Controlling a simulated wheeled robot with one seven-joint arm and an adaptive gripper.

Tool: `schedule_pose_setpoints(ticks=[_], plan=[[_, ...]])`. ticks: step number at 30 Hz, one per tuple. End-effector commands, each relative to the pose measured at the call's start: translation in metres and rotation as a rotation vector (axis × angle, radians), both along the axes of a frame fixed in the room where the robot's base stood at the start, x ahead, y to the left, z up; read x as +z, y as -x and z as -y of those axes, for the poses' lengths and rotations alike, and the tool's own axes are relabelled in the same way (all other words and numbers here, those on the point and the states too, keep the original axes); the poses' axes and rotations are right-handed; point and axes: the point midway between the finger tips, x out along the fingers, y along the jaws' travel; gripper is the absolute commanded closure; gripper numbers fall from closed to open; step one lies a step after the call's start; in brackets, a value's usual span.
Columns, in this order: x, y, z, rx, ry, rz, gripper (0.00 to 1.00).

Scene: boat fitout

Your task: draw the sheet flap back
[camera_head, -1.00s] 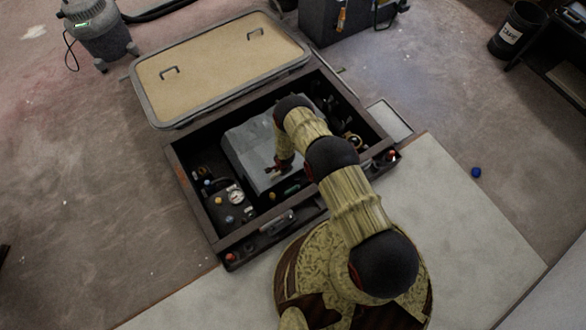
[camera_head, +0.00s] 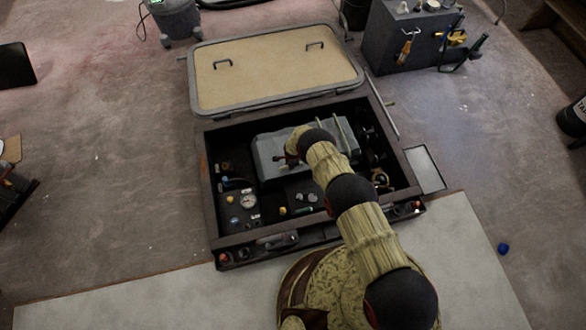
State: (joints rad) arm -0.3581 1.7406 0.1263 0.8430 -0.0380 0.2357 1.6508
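The grey sheet (camera_head: 267,152) lies over the middle of an open dark box (camera_head: 210,195) set in the floor. Its near edge is now well back from the box's front wall, and small fittings (camera_head: 305,197) show in front of it. My arm reaches in from the lower right. My gripper (camera_head: 281,160) is at the sheet's near left part, seeming to touch it or hover just above. The fingers are small and dark, so I cannot tell if they are shut on the sheet. My wrist hides part of the sheet.
A hinged tan lid (camera_head: 275,70) with two handles lies open behind the box. A round gauge (camera_head: 248,201) sits at the box's left. A grey tool cabinet (camera_head: 405,40) stands at the back right. A blue cap (camera_head: 503,248) lies on the floor at right.

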Motion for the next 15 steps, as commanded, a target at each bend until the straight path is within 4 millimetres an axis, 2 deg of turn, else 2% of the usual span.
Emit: schedule_pose_setpoints(ticks=[11, 12, 15], plan=[[-0.0007, -0.0013, 0.0021, -0.001, 0.001, -0.002, 1.0], [-0.0007, -0.0014, 0.0021, -0.001, 0.001, -0.002, 0.85], [-0.0006, -0.0013, 0.0018, -0.001, 0.001, -0.001, 0.8]])
